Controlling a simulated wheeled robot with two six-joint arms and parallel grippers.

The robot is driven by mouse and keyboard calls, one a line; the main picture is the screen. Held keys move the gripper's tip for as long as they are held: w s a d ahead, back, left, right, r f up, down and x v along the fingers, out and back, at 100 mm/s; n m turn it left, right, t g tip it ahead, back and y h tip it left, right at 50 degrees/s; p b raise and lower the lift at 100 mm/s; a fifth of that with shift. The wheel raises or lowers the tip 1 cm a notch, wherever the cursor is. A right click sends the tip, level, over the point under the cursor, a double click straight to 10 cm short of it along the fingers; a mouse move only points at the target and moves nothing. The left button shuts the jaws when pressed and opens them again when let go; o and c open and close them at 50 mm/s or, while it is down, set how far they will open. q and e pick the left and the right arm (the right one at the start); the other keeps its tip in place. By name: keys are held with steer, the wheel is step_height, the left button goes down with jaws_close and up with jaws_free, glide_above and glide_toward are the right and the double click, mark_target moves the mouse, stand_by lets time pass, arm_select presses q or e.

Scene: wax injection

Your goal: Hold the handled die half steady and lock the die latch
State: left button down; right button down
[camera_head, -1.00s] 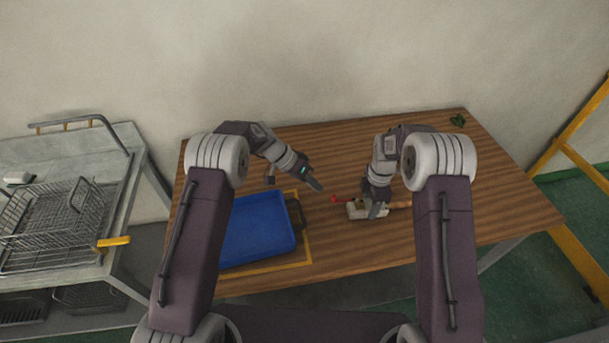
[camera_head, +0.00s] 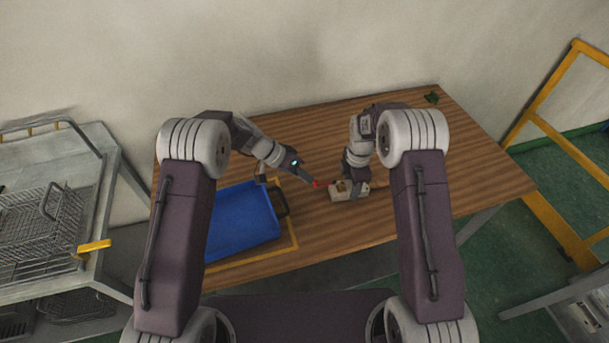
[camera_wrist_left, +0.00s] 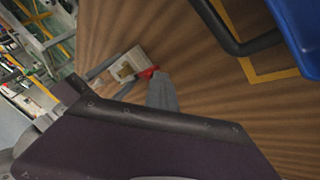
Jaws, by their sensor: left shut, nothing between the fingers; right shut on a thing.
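The die (camera_head: 345,194) is a small pale block with a brownish patch on top, lying on the table right of the blue tray. A red latch (camera_head: 318,184) sticks out at its left end. My right gripper (camera_head: 357,188) is shut on the die from above and partly covers it. My left gripper (camera_head: 312,182) is shut and empty, its tip at or very close to the red latch. The left wrist view shows the die (camera_wrist_left: 128,66), the red latch (camera_wrist_left: 149,72) and the left finger (camera_wrist_left: 162,92) beside it. I cannot tell whether they touch.
The blue tray (camera_head: 207,240) with a dark handle lies inside a yellow outline (camera_head: 294,240) at the table's left. A small green thing (camera_head: 432,97) lies at the back right. A metal cart with a wire basket (camera_head: 40,215) stands at the left. The table's right part is clear.

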arm_select(q)
steer(key=shift+s, duration=0.2)
steer(key=shift+s+d+n+t, duration=0.15)
steer(key=shift+s+n+t, duration=0.55)
steer(key=shift+s+n, duration=0.35)
steer(key=shift+s+d, duration=0.3)
steer(key=shift+s, duration=0.35)
steer(key=shift+s+d, duration=0.25)
steer(key=shift+s, duration=0.35)
steer(key=shift+s+d, duration=1.3)
steer(key=shift+s, duration=0.05)
steer(key=shift+s+d, duration=0.3)
steer(key=shift+d, duration=0.4)
steer(key=shift+s+d, duration=0.3)
steer(key=shift+d, duration=0.4)
steer(key=shift+w, duration=0.85)
